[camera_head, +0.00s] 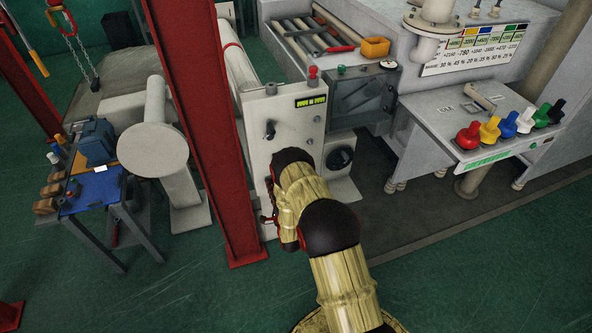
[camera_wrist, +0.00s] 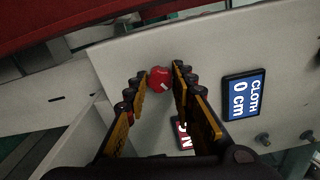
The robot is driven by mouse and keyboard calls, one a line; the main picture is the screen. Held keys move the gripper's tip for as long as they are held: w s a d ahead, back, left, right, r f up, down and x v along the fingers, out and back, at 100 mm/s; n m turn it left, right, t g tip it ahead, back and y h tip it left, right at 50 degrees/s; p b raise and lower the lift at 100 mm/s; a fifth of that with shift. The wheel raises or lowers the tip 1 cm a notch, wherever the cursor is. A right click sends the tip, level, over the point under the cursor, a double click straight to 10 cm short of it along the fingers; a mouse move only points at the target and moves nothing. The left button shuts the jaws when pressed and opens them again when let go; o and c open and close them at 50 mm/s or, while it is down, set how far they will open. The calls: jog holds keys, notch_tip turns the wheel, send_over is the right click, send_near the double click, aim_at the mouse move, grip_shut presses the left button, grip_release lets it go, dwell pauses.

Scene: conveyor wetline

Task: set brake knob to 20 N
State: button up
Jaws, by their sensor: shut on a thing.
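In the wrist view the brake knob (camera_wrist: 159,80) is a small red knob with a white mark, on a pale grey panel. My gripper (camera_wrist: 163,82) has its two fingers on either side of it and is shut on it at the tips. A red display (camera_wrist: 184,140) with the letter N is mostly hidden behind the right finger, so its number cannot be read. In the head view the arm reaches down to the front of the grey cabinet (camera_head: 290,122); the gripper and knob are largely hidden there.
A blue display (camera_wrist: 243,95) reads CLOTH 0 cm. The cabinet has a black round dial (camera_head: 341,158) at its right. A red steel column (camera_head: 205,125) stands close on the left. A console with coloured knobs (camera_head: 495,130) stands at right.

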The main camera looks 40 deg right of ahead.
jog(key=shift+m+b, duration=0.5)
jog(key=shift+m, duration=1.3)
jog(key=shift+m+b, duration=0.3)
jog(key=shift+m, duration=0.5)
jog(key=shift+m+b, duration=0.5)
jog(key=shift+m, duration=1.2)
